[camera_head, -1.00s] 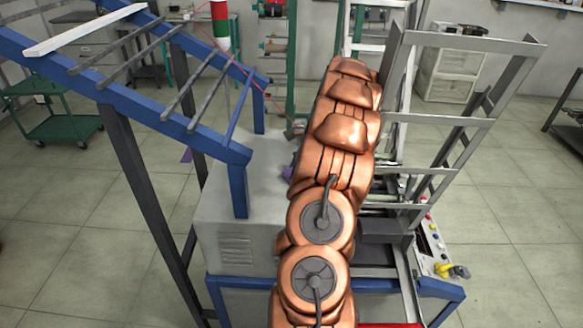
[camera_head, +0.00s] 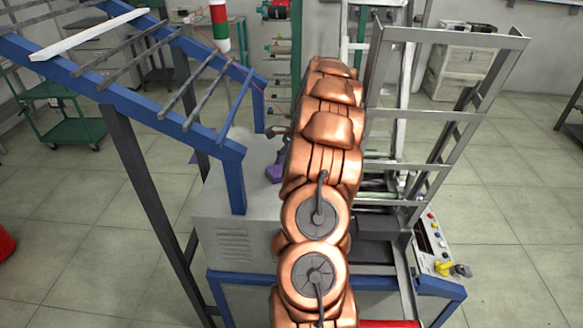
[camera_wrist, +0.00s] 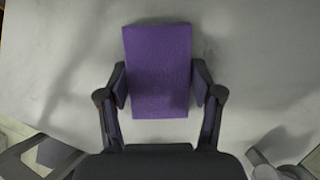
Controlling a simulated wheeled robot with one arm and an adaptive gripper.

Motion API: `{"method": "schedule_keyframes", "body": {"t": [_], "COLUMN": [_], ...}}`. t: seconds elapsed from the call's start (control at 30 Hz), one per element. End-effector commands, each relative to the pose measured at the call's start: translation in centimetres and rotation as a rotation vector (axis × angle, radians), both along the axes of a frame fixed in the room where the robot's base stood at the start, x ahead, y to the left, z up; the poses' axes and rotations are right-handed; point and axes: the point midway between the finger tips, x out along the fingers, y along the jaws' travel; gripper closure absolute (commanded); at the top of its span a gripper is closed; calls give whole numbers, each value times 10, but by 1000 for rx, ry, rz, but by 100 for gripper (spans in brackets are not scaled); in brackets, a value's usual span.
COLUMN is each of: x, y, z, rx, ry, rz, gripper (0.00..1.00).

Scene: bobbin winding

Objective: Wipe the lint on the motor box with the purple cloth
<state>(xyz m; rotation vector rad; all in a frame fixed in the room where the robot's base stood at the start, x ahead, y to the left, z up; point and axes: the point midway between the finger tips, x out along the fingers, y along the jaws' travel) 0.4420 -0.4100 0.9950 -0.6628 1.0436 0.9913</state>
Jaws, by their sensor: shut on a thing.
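The purple cloth (camera_wrist: 158,60) is a flat rectangular pad between the two fingers of my gripper (camera_wrist: 159,88) in the wrist view, with a finger pressed to each side. The motor box (camera_head: 232,215) is a pale grey box with side vents, left of my copper-coloured arm in the head view. The cloth shows as a small purple patch (camera_head: 275,171) beside my arm, over the box's top. I cannot tell whether it touches the surface. My arm hides the right part of the box. I cannot clearly make out the lint in either view.
A blue frame (camera_head: 235,180) with grey bars stands close on the left, with a leg in front of the box. A grey metal rack (camera_head: 450,40) rises to the right of my arm. A control panel (camera_head: 432,245) with coloured knobs is at the lower right.

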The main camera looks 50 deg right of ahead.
Motion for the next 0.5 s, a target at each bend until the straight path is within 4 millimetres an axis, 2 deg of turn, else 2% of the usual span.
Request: {"method": "schedule_keyframes", "body": {"t": [0.2,0.5], "x": [13,21], "y": [9,15], "z": [-1,-1], "rx": [1,1], "ry": [1,1], "rz": [2,4], "gripper": [90,90]}}
